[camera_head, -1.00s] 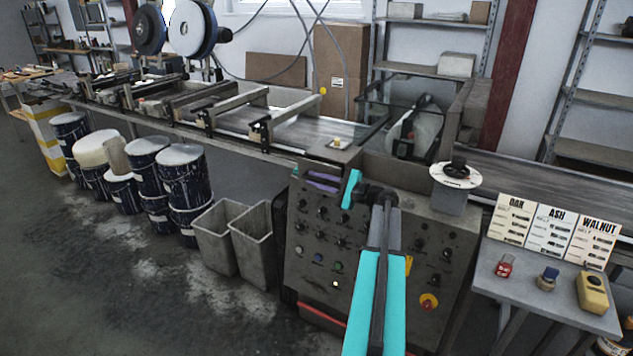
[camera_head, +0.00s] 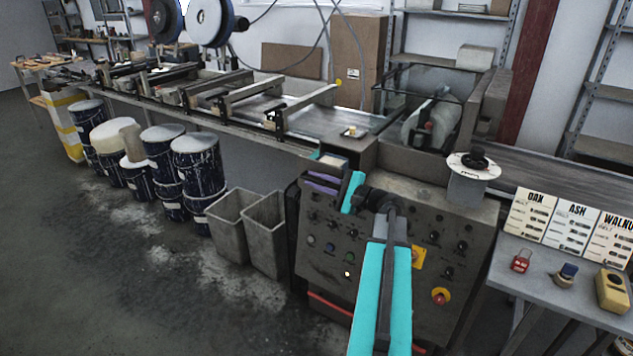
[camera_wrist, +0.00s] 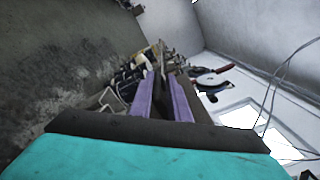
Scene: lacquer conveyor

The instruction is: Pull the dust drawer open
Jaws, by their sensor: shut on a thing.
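My gripper (camera_head: 310,184) has purple fingers and shows in front of the upper left of the grey control panel (camera_head: 340,225) in the head view. In the wrist view my gripper (camera_wrist: 157,82) has its two purple fingers close together with a narrow dark thing (camera_wrist: 158,97) between them. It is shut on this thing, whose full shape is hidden. I cannot tell whether it is part of the dust drawer. No drawer front or handle can be made out clearly in either view. My teal arm covers part of the panel.
Two grey bins (camera_head: 265,235) stand left of the panel, with several dark blue drums (camera_head: 200,165) beyond. The conveyor (camera_head: 325,122) runs behind. A side table (camera_head: 545,275) with sample cards stands at right. The floor at front left is clear.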

